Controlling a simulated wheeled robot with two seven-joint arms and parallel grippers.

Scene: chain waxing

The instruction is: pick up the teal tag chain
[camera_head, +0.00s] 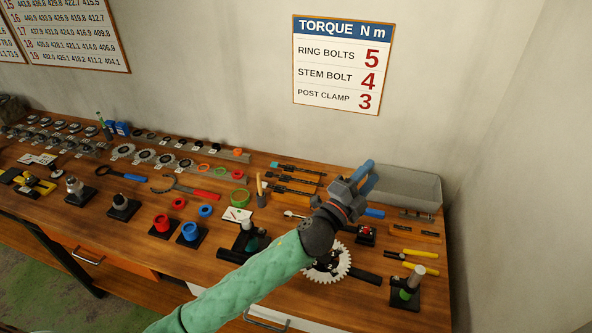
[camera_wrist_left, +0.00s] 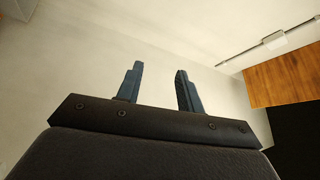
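Several dark chains lie in a row at the back of the bench. My right gripper is not in view.
A grey bin (camera_head: 425,190) stands at the bench's back right corner. A white toothed chainring (camera_head: 343,272) lies under my left arm. Tools and a post stand (camera_head: 408,292) fill the right end.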

